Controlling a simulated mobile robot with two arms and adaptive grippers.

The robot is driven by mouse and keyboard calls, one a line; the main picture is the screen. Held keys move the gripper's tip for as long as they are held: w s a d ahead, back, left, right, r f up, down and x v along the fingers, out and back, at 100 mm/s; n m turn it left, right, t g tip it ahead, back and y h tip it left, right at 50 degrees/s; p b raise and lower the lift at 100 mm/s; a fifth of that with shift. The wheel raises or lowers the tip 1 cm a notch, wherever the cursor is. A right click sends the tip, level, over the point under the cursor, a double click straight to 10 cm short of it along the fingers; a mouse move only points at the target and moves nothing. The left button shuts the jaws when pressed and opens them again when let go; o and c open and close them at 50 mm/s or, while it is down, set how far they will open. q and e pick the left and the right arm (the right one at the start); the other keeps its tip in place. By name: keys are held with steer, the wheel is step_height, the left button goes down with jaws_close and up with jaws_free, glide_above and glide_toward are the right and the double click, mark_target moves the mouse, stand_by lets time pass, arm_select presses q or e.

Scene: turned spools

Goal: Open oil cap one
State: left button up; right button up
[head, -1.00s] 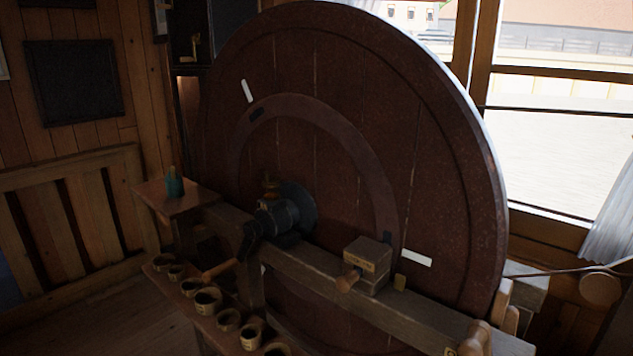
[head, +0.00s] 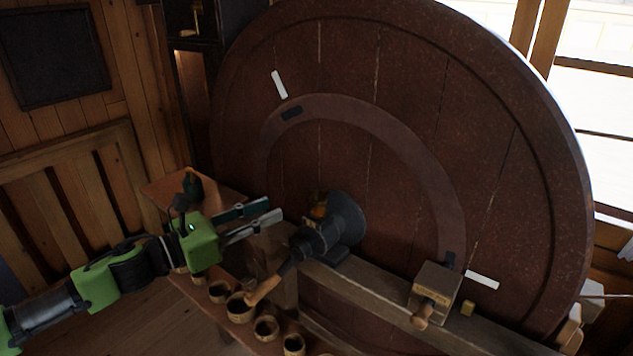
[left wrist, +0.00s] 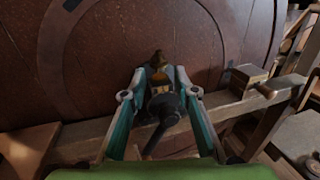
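A small brass-amber oil cup with its cap (head: 318,208) sits on top of the dark bearing (head: 325,235) at the hub of the big wheel. In the left wrist view the darker cap (left wrist: 157,58) tops the amber cup (left wrist: 160,75), upright and framed between my finger tips. My left gripper (head: 274,209) is open and empty, to the left of the cup and apart from it in the head view. Its spread fingers (left wrist: 160,82) also show in the left wrist view. My right gripper is not in view.
The large brown wheel (head: 400,100) stands behind the bearing. A crank with a wooden handle (head: 264,291) sticks out below. Several small cups (head: 240,308) stand on a low shelf.

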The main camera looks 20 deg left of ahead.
mark_target(315, 188)
arm_select(q)
steer(key=p+x, duration=0.7)
steer(key=x, duration=0.5)
steer(key=shift+w, duration=0.45)
steer(key=shift+w+d+f, duration=0.1)
steer(key=shift+w+d, duration=0.3)
jaws_close()
